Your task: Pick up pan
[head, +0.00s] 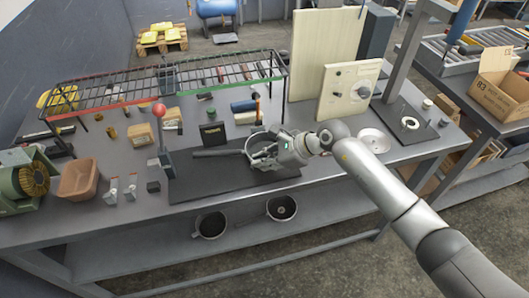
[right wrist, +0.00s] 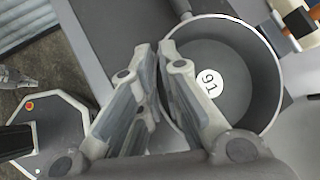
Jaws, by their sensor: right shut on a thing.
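The grey pan (head: 262,163) is at the right part of a dark mat (head: 225,180) on the workbench, its long dark handle (head: 217,152) pointing left. In the right wrist view the round pan (right wrist: 245,55) shows from above, with a white numbered disc on its inside bottom. My right gripper (head: 278,152) is at the pan's right side. In the right wrist view its fingers (right wrist: 155,85) are closed together on the pan's near rim. I cannot tell whether the pan touches the mat. My left gripper is not in view.
Two more pots, a left one (head: 210,226) and a right one (head: 281,208), are on the lower shelf. A red-knobbed lever (head: 160,112) stands left of the mat. A wire rack (head: 180,82) spans the back. A white dish (head: 374,140) lies to the right.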

